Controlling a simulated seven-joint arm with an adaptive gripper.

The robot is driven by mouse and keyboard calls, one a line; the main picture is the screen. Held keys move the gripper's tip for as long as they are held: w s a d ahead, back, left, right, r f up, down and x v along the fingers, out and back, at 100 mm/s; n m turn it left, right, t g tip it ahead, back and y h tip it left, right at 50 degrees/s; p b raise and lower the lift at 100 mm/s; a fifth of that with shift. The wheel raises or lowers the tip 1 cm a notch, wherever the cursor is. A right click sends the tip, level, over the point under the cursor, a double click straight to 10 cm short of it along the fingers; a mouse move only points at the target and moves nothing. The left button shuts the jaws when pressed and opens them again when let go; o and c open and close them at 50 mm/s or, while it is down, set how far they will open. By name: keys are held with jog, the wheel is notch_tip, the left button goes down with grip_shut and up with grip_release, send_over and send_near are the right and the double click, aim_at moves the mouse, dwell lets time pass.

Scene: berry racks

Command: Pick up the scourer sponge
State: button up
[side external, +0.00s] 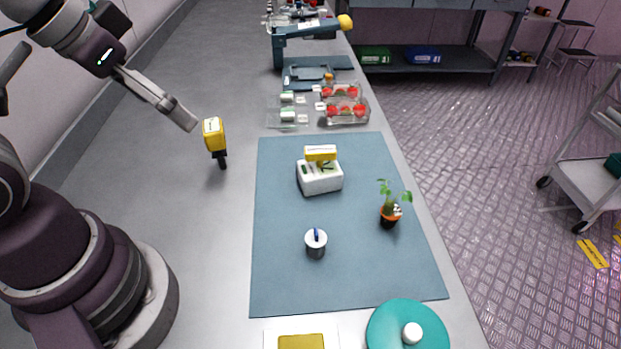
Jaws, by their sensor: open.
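A small yellow block with a touch of dark green at its underside, which looks like the scourer sponge (320,152), sits on top of a white box-shaped holder (320,180) on the blue-grey mat. My gripper (222,162) has a yellow body and dark fingers. It hangs over the bare grey bench to the left of the mat, pointing down, open and apart from the sponge. The gap between its fingers is too small to make out from here.
Clear boxes of red berries (345,110) stand behind. A teal disc (385,335) and a yellow square (302,342) lie in front. Bench left of the mat is clear.

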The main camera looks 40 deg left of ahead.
jog(key=s+d+f+n+g, duration=0.1)
jog(key=d+f+n+g, duration=0.3)
jog(key=d, duration=0.7)
jog(key=s+d+f+n+g, duration=0.15)
jog(key=d+f+n, duration=0.3)
jog(key=d, duration=0.55)
jog(key=shift+n, duration=0.25)
jog(key=f, duration=0.4)
jog(key=s+d+f, duration=0.1)
jog(key=f, duration=0.6)
jog(key=shift+s+d+f, duration=0.2)
jog(key=shift+s+f, duration=0.15)
jog(key=shift+s, duration=0.05)
jog(key=c, duration=0.9)
